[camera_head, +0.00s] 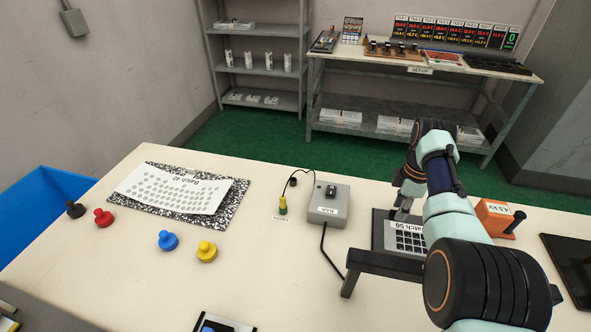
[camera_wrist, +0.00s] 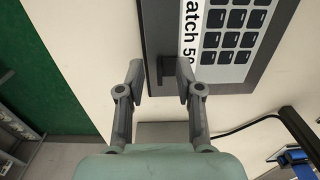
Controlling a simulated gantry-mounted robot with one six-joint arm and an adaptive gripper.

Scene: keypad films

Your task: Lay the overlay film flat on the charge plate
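A white film sheet printed "Batch 50" (camera_head: 410,238) with dark key squares appears to lie flat on a dark grey plate (camera_head: 378,222) at the right of the table. It also shows in the wrist view (camera_wrist: 226,63), partly cut off by the frame. My gripper (camera_wrist: 159,78) is open and empty. Its fingers are apart near the plate's edge, with a small dark tab (camera_wrist: 170,74) showing between them. In the head view my arm hides part of the plate and sheet. A white sheet printed "Batch 40" (camera_head: 172,188) lies skewed on a speckled board (camera_head: 236,192) at left.
A grey box (camera_head: 329,205) with a knob and cable stands left of the plate. A dark raised bar (camera_head: 385,264) stands at its near side, and an orange box (camera_head: 494,216) to its right. Red (camera_head: 103,218), blue (camera_head: 168,240) and yellow (camera_head: 206,251) knobbed pieces stand at left.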

